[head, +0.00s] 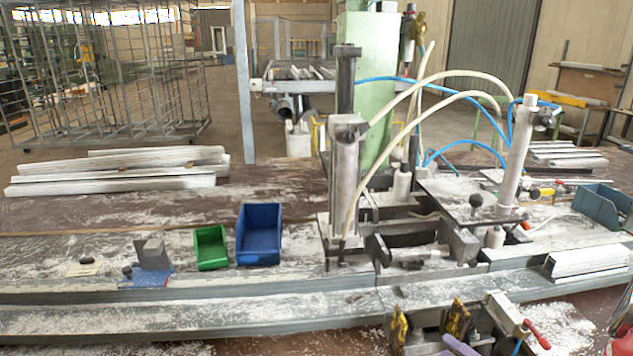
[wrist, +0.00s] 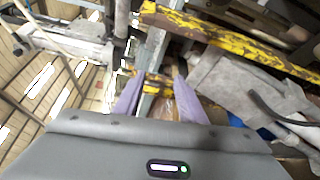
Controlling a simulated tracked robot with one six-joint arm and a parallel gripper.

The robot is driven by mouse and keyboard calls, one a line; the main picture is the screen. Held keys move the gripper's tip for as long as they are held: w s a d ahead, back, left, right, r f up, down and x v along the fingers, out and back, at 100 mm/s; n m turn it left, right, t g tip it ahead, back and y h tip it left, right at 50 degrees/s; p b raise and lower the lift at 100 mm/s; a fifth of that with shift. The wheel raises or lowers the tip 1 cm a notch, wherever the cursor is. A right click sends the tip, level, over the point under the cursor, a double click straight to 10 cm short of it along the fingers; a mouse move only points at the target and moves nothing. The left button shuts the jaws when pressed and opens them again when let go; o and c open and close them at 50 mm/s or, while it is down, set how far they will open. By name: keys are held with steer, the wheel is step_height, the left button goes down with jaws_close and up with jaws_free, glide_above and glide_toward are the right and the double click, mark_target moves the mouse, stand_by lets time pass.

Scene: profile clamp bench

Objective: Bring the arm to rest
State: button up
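My gripper (wrist: 158,85) shows at the lower middle of the wrist view, with two purple fingers standing apart. The gap between them holds no clear object; yellow and brown parts of the surroundings show through it. A small purple piece (head: 460,346) at the bottom edge of the head view looks like part of my gripper. It is low in front of the clamp bench (head: 190,306), close to the yellow-tipped parts and the red-handled clamp. Most of my arm is out of view.
A green bin (head: 210,248) and a blue bin (head: 258,235) stand on the bench, left of the clamp column (head: 345,185). A red-handled clamp (head: 537,334) sits at the front right. White profiles (head: 115,180) lie at the back left. A yellow beam (wrist: 235,42) crosses the wrist view.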

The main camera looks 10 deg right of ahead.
steer(key=s+a+r+n+g+y, duration=0.15)
steer(key=a+n+g, duration=0.25)
steer(key=a+n, duration=0.4)
steer(key=a+r+n+g+y, duration=0.1)
steer(key=a+r+n+g, duration=0.25)
steer(key=a+n, duration=0.45)
steer(key=s+a+r+n+g+y, duration=0.1)
steer(key=a+r+n+g+y, duration=0.1)
steer(key=a+n+g, duration=0.4)
steer(key=s+a+r+n+t+h, duration=0.1)
steer(key=s+r+n+h, duration=0.1)
steer(key=n, duration=0.7)
steer(key=s+a+r+n+t+h, duration=0.1)
steer(key=r+n+h, duration=0.3)
steer(key=n, duration=0.5)
steer(key=s+a+r+n+t+h, duration=0.1)
steer(key=s+a+r+n+h, duration=0.2)
steer(key=n, duration=0.5)
steer(key=shift+s+r+n+h, duration=0.4)
steer(key=shift+r+h, duration=0.15)
steer(key=shift+r, duration=0.4)
